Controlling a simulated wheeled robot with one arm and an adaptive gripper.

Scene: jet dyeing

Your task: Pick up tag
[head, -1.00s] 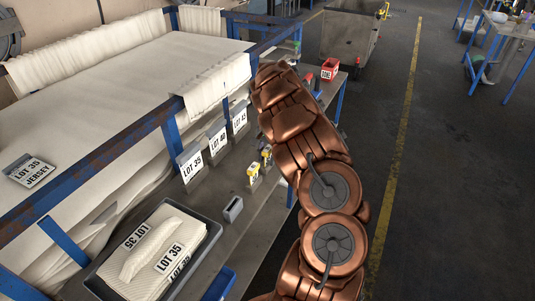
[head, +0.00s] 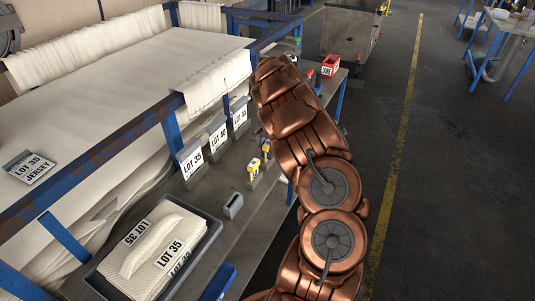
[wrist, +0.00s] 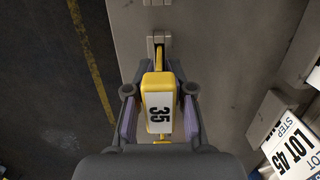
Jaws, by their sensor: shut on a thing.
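In the wrist view a yellow tag (wrist: 160,88) with a white label reading "35" sits between the two fingers of my gripper (wrist: 160,108). The fingers are shut on it from both sides. A grey slotted holder (wrist: 158,40) is just beyond the tag; I cannot tell whether the tag is clear of it.
Cards LOT 39 (head: 191,158), LOT 40 (head: 218,136) and LOT 45 (head: 240,115) line the bench's left side. An empty grey holder (head: 233,206) and a dark tray (head: 208,240) with LOT 35 cloth are nearer. Floor at right is open.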

